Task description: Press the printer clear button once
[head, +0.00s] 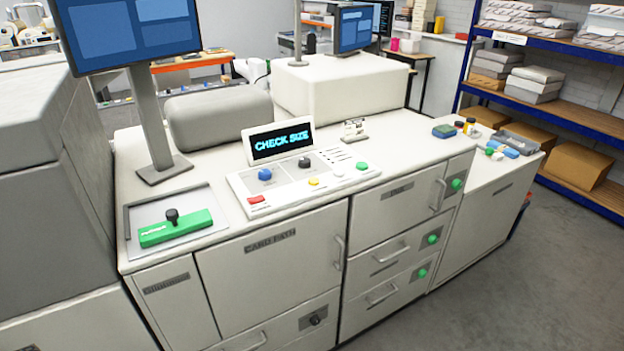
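The printer's control panel (285,187) lies on top of the white printer (268,252). It carries a red button (257,199), a blue knob (265,174), a black knob (304,162), a yellow button (313,181), a white button (338,170) and a green button (361,166). Their labels are too small to read, so I cannot tell which is the clear button. The tilted display (280,142) behind the panel reads "CHECK SIZE" in cyan. Neither of my grippers is in view.
A tray (137,206) with a green block and black knob lies left of the panel. A monitor on a stand (155,130) rises behind it. Small items and a grey tray (524,140) lie on the right-hand counter. Shelving (560,75) stands right; the grey floor (530,290) is clear in front.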

